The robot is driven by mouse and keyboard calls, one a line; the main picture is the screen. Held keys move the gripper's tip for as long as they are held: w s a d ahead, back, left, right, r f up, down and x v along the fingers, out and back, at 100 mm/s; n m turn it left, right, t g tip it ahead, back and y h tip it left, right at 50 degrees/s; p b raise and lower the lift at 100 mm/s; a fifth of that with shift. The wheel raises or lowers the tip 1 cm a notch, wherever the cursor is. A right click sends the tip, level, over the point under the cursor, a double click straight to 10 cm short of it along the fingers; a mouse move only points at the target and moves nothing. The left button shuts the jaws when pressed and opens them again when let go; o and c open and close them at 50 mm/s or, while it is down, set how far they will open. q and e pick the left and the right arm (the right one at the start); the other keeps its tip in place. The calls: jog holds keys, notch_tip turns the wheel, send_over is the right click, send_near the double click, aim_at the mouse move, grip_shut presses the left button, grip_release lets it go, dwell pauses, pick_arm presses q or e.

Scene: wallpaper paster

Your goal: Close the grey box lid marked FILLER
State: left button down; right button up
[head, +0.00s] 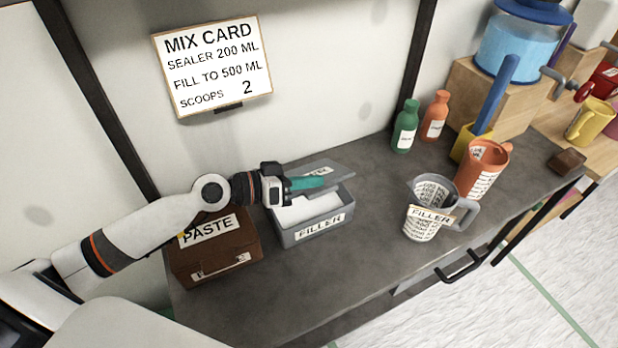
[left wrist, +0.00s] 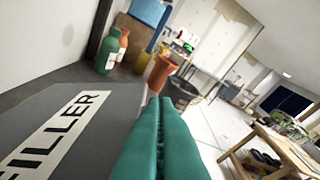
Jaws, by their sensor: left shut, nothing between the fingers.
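The grey FILLER box (head: 318,229) stands open on the dark bench, with white filler inside. Its grey lid (head: 334,176) is raised at the back and tilted over the rear of the box. The lid's FILLER label is partly hidden by my gripper in the head view. My left gripper (head: 308,183) is shut and empty, its teal fingers over the box at the lid. In the left wrist view the lid (left wrist: 100,105) lies close beside the teal fingers (left wrist: 160,125); I cannot tell if they touch. My right gripper is not in view.
A brown PASTE box (head: 215,262) stands left of the grey box, under my left arm. Green (head: 405,127) and orange (head: 435,116) bottles stand behind. The bench front is clear.

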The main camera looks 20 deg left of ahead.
pick_arm(q)
jog(key=shift+f, duration=0.15)
jog(key=shift+s+d+f+m+b, duration=0.3)
jog(key=shift+d+f+m+b, duration=0.1)
jog(key=shift+f, duration=0.25)
notch_tip(320, 180, down, 7)
jog(key=s+d+m+t+y+b, duration=0.1)
jog(key=d+m+b, duration=0.1)
jog(key=b, duration=0.1)
jog(key=shift+s+m, duration=0.35)
jog(key=shift+m, duration=0.05)
